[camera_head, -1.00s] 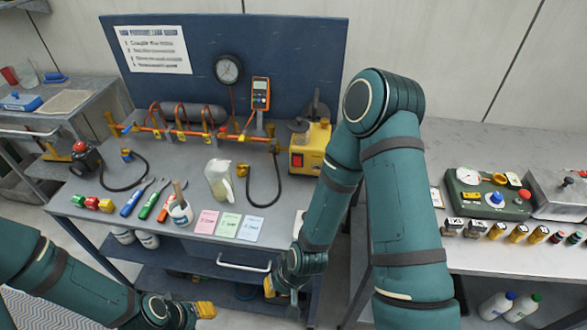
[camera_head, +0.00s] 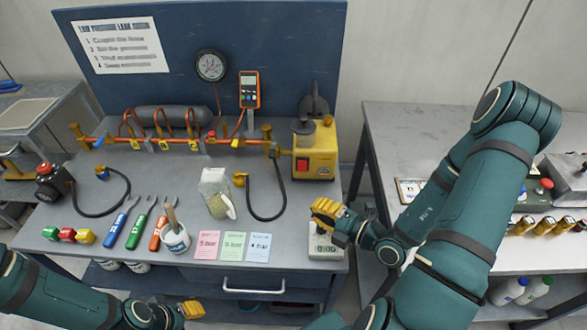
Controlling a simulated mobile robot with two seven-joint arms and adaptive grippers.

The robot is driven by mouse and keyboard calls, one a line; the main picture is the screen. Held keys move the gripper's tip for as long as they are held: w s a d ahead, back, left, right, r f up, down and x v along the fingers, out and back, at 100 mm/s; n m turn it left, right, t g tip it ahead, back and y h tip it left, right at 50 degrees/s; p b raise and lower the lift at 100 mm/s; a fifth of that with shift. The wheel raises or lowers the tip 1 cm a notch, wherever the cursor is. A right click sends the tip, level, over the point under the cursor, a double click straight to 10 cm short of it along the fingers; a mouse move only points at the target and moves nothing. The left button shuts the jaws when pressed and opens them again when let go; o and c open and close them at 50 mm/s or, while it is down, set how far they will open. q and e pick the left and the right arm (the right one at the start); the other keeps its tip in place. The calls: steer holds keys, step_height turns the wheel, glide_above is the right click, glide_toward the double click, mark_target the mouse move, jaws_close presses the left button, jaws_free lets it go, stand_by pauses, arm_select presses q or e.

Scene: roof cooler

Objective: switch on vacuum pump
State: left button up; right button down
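The vacuum pump (camera_head: 322,152) is a yellow box with a dark top, standing at the right rear of the workbench. A red rocker switch (camera_head: 302,165) is on its front face; I cannot tell its position. My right gripper (camera_head: 324,211), with yellow ridged fingers, hovers over the bench's right front, in front of the pump and apart from it. I cannot tell whether its fingers are open or closed. My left gripper (camera_head: 192,309) is low, in front of the bench, far from the pump; its finger state is unclear.
A small scale (camera_head: 326,246) sits just under my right gripper. A dark hose (camera_head: 254,208), a pitcher (camera_head: 214,190), a cup (camera_head: 175,240) and colored cards (camera_head: 232,246) lie to the left. The copper manifold (camera_head: 180,141) runs left of the pump.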

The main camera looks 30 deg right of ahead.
steer(key=d+m+h, duration=0.1)
steer(key=d+m+t+h, duration=0.1)
steer(key=d+m+h, duration=0.1)
steer(key=d, duration=0.1)
steer(key=shift+w+f+b, duration=0.25)
steer(key=shift+b, duration=0.15)
steer(key=b, duration=0.2)
glide_toward(302, 166)
steer(key=w+a, duration=0.1)
steer(key=w+a+f, duration=0.1)
steer(key=a, duration=0.1)
steer(key=w+a, duration=0.2)
steer(key=shift+a+f, duration=0.15)
steer(key=shift+a, duration=0.1)
steer(key=shift+w+d+f, duration=0.15)
steer(key=shift+w+d, duration=0.5)
steer(key=shift+w, duration=0.35)
steer(key=shift+w+d, duration=0.4)
steer(key=shift+w, duration=0.2)
